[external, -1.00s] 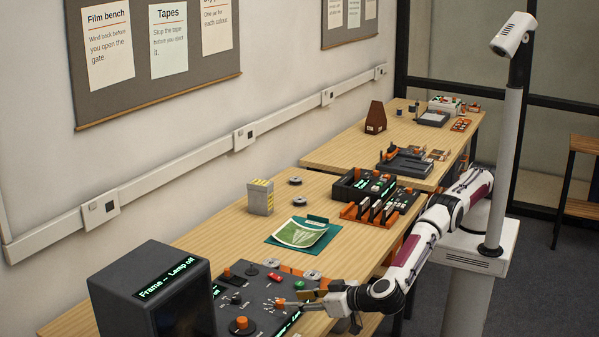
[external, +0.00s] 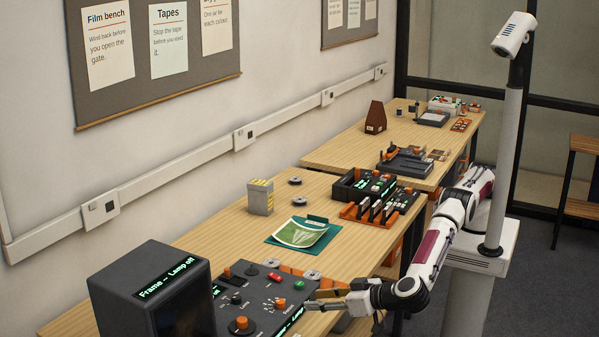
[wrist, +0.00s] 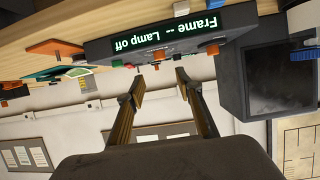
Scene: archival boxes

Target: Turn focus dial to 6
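The dark control panel (external: 252,285) carries several knobs and buttons. A larger orange knob (external: 241,323) is at the front. My gripper (external: 312,304) is beside the panel's right edge, apart from the small dial. In the wrist view my gripper (wrist: 160,78) is open and empty, its two fingers spread below the upside-down panel (wrist: 95,48). The panel's lit display (wrist: 170,31) reads "Frame -- Lamp off".
A dark monitor box (external: 150,290) stands left of the panel; its screen also shows in the wrist view (wrist: 280,80). An orange-and-black slotted rack (external: 380,208) stands further right.

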